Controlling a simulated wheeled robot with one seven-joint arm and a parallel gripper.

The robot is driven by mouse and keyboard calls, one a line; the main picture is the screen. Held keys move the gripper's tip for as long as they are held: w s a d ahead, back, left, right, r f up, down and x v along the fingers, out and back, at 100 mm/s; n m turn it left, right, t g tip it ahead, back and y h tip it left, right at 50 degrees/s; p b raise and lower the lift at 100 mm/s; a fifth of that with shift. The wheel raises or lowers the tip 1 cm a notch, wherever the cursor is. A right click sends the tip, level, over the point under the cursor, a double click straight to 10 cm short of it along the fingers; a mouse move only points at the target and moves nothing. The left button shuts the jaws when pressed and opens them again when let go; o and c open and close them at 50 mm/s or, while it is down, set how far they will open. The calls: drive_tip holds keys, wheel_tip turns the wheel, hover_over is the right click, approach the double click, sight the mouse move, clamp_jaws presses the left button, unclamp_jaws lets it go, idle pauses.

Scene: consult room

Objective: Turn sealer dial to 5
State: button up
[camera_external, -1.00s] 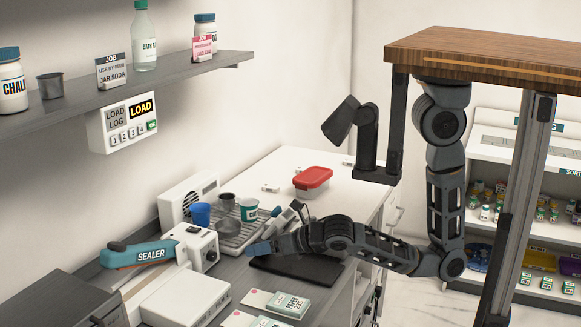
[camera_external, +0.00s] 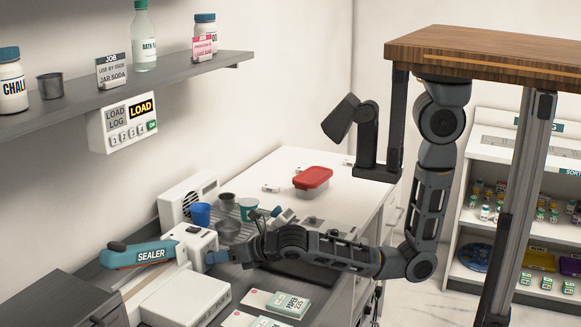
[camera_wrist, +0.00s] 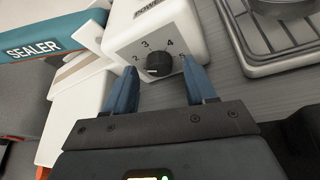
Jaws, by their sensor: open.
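The sealer (camera_external: 140,254) has a teal arm marked SEALER and a white body on the grey counter. In the wrist view the white dial box (camera_wrist: 150,25) carries a round black dial (camera_wrist: 159,65) with numbers around it; 2, 3 and 4 read clearly, and a mark at the right is partly covered by a fingertip. I cannot tell surely where the dial points. My gripper (camera_wrist: 158,80) is open, its blue fingertips to the left and right of the dial, with gaps visible. In the external view my gripper (camera_external: 214,257) is at the dial face and hides it.
A drying tray with a blue cup (camera_external: 201,214) and a white-and-green cup (camera_external: 248,209) stands behind. A dark mat lies under my arm. Paper packets (camera_external: 288,304) lie in front. A red-lidded box (camera_external: 313,178) sits on the white counter.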

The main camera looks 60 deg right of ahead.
clamp_jaws()
drive_tip(key=shift+d+m+y+p, duration=0.1)
drive_tip(key=shift+m+y+p, duration=0.3)
drive_tip(key=shift+m, duration=0.2)
drive_tip(key=shift+f+m+t+y, duration=0.1)
drive_tip(key=shift+m+t+y, duration=0.4)
drive_tip(key=shift+m, duration=0.5)
unclamp_jaws()
